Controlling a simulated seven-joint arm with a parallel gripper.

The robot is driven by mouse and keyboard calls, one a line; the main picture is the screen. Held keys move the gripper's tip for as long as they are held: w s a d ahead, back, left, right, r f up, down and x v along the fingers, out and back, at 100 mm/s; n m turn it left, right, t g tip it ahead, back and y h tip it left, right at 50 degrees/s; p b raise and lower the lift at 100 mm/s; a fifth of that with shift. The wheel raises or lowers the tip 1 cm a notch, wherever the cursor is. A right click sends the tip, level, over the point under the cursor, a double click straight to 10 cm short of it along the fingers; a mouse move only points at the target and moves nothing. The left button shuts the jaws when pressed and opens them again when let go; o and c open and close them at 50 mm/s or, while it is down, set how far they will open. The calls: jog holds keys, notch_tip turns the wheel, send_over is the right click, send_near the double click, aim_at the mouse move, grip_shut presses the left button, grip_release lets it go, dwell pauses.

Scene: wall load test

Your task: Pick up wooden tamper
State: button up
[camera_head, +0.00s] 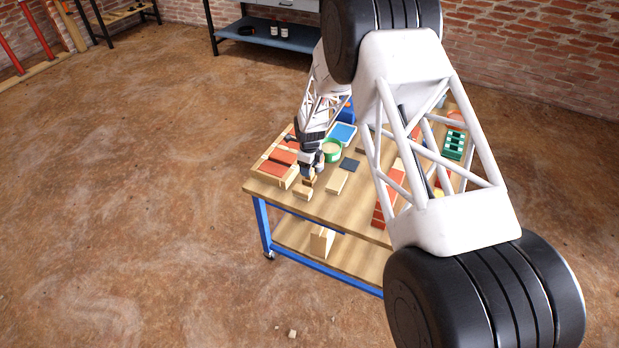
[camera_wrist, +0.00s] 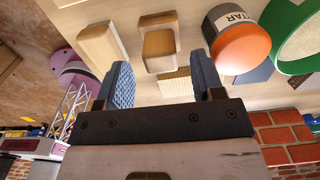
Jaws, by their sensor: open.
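What looks like the wooden tamper is a brown, round-edged wooden piece (camera_wrist: 158,52) on the table, seen in the wrist view just beyond the gap between my fingertips. It also shows below my gripper in the head view (camera_head: 308,181). My gripper (camera_wrist: 163,72) is open, with its two blue-grey pads apart and nothing between them. In the head view my gripper (camera_head: 311,170) hangs low over the near left part of the table. How close the fingertips are to the tamper is hard to tell.
A tray of red bricks (camera_head: 273,168) is left of my gripper. The table (camera_head: 262,187) has its edge nearby.

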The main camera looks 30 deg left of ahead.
jog(key=shift+f, duration=0.25)
jog(key=shift+f, duration=2.55)
jog(key=shift+c, duration=0.4)
jog(key=c, duration=0.6)
jog(key=shift+r, duration=0.1)
jog(key=shift+r, duration=4.95)
